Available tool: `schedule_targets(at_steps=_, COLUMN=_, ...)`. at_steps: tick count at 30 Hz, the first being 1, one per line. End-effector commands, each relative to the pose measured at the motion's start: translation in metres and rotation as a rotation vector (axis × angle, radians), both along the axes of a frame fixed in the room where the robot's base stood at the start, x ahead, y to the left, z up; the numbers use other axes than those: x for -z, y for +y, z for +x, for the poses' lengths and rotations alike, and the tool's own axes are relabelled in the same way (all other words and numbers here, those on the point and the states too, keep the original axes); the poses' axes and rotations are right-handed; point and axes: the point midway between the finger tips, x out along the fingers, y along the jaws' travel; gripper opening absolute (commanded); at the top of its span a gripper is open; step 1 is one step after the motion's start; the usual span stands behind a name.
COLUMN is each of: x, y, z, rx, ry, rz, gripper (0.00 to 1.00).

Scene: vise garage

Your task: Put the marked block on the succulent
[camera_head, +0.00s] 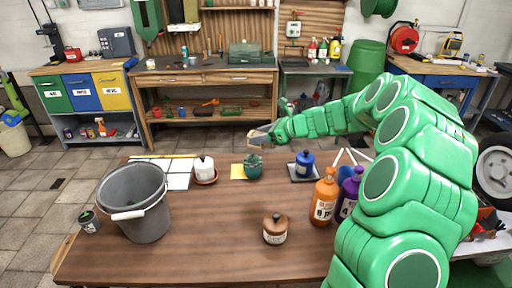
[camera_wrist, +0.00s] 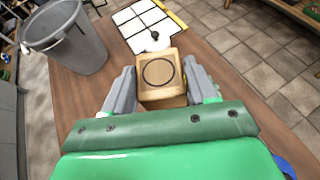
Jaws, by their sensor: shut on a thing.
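The marked block (camera_wrist: 161,72) is a tan wooden block with a dark circle on the face toward the wrist camera. My gripper (camera_wrist: 160,88) is shut on it, with one grey finger on each side. In the head view my gripper (camera_head: 262,135) is held in the air over the far edge of the table, above and slightly behind the succulent. The succulent (camera_head: 253,167) is a small green plant in a dark teal pot, standing near the table's back edge. I cannot make it out in the wrist view.
A grey bucket (camera_head: 135,200), a brown jar (camera_head: 275,229) and an orange bottle (camera_head: 324,197) stand nearer. The table's middle is clear.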

Motion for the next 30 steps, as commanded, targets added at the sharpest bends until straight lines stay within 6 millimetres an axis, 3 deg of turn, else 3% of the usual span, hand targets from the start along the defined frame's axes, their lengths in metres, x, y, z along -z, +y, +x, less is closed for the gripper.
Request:
schedule_targets(at_steps=12, x=0.022, y=0.005, z=0.047, rx=0.003, ry=0.0, rz=-0.003, gripper=0.26)
schedule_targets(at_steps=30, x=0.072, y=0.011, z=0.088, rx=0.0, ry=0.0, rz=-0.001, gripper=0.26)
